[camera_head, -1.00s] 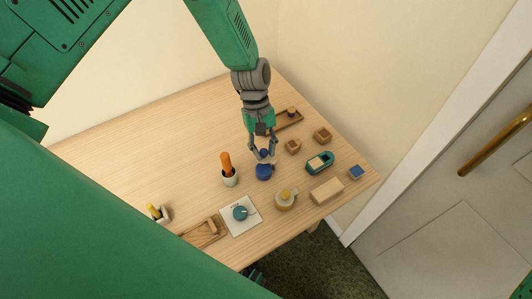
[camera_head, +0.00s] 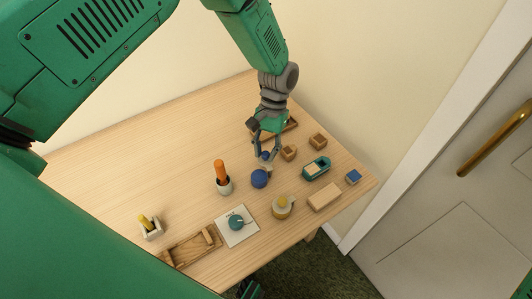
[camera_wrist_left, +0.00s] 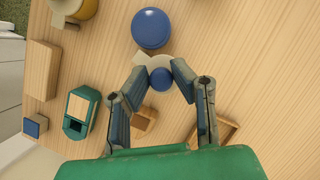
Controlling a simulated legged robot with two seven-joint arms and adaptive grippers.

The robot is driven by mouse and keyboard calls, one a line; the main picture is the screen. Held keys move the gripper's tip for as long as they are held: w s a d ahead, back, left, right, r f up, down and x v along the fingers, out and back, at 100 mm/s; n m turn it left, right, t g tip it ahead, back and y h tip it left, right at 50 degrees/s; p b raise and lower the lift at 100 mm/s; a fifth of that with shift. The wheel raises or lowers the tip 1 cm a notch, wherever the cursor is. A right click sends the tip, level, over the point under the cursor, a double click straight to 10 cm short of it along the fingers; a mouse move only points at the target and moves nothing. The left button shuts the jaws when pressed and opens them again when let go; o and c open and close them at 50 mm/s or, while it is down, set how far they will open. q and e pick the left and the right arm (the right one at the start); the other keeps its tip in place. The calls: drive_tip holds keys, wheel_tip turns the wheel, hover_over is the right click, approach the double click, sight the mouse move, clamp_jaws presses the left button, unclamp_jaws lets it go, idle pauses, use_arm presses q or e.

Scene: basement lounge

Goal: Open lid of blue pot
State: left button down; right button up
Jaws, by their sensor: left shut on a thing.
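The blue pot (camera_head: 259,180) stands upright on the table. In the left wrist view it shows from above as a blue disc (camera_wrist_left: 151,28), just beyond my fingertips. My left gripper (camera_head: 266,165) is beside and just behind the pot, pointing down. It is shut on a small round blue knob (camera_wrist_left: 161,79), seen between the fingertips in the left wrist view. A pale flat piece (camera_wrist_left: 151,60) shows by the knob, between it and the pot; it looks like part of the lid, mostly hidden by the fingers.
An orange-handled item in a white cup (camera_head: 222,178) stands left of the pot. A yellow-topped round jar (camera_head: 282,207), a teal box (camera_head: 316,168), a wooden block (camera_head: 324,197) and small wooden cubes are close on the right.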

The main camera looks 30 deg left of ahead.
use_arm(q)
drive_tip(key=shift+w+a+r+m, duration=0.15)
drive_tip(key=shift+w+m, duration=0.15)
drive_tip(key=shift+w, duration=0.25)
drive_tip(key=c, duration=1.4)
unclamp_jaws()
drive_tip(key=shift+o, duration=0.2)
drive_tip(key=shift+f, duration=0.2)
drive_tip(key=shift+s, duration=0.1)
drive_tip(key=v, duration=1.2)
